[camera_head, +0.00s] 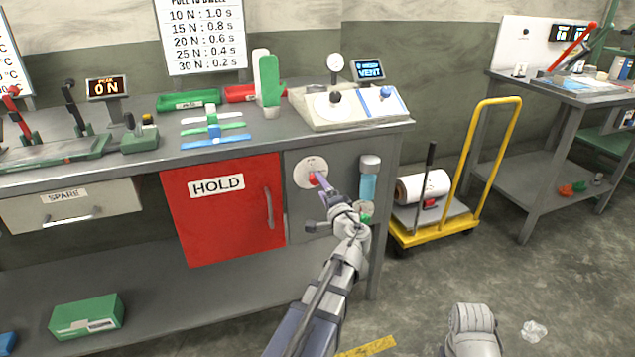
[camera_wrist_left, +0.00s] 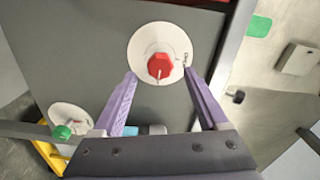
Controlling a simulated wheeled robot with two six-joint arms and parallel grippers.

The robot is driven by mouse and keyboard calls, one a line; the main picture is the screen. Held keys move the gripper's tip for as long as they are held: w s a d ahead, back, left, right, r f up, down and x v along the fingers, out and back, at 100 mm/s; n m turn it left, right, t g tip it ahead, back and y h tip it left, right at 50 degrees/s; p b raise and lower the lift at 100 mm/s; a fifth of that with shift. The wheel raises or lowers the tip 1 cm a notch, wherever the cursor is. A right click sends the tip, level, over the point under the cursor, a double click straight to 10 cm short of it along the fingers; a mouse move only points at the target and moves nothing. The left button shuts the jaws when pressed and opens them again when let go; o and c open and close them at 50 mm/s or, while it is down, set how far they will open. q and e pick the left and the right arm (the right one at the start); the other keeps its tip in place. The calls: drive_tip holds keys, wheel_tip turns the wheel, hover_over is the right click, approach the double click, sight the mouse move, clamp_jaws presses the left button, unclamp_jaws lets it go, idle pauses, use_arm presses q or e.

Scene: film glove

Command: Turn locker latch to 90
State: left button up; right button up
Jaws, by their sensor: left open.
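A red knob (camera_head: 313,179) sits on a round white dial (camera_head: 303,170) on the grey panel right of the red HOLD door (camera_head: 215,215). The red knob (camera_wrist_left: 160,66) has a pale pointer mark and shows between the fingers in the left wrist view, with visible gaps on both sides. My left gripper (camera_head: 320,184) is open in front of this dial and partly covers it in the head view. The locker door looks closed, with a grey upright handle (camera_head: 268,207). No part is labelled as the latch. My right gripper is out of view.
A second white dial with a green knob (camera_wrist_left: 62,132) is close by, lower right in the head view. A blue cylinder (camera_head: 368,185) is mounted just right of the red knob. A yellow cart (camera_head: 432,228) stands right of the bench (camera_head: 345,140).

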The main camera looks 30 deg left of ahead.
use_arm(q)
drive_tip(key=v, duration=0.2)
drive_tip(key=shift+s+d, duration=0.2)
idle(0.3)
drive_tip(key=s+d+f+n+g+h, duration=0.2)
drive_tip(key=s+d+f+g+h, duration=0.3)
drive_tip(key=d+f, duration=0.4)
drive_tip(key=s+d+f+n+g+h, duration=0.1)
drive_tip(key=s+d+f+g+h, duration=0.15)
drive_tip(key=s+d+f, duration=0.45)
drive_tip(key=s+d+f+m+g+h, duration=0.1)
drive_tip(key=s+d+f+g+h, duration=0.15)
drive_tip(key=s+d, duration=0.45)
drive_tip(key=s+d+f+g+h, duration=0.2)
drive_tip(key=s+d+f, duration=0.15)
drive_tip(key=d, duration=0.55)
wheel_tip(320, 180, up, 33)
drive_tip(key=p, duration=3.2)
drive_tip(key=shift+a+p, duration=0.3)
drive_tip(key=shift+s+f, duration=0.15)
drive_tip(key=shift+f, duration=0.05)
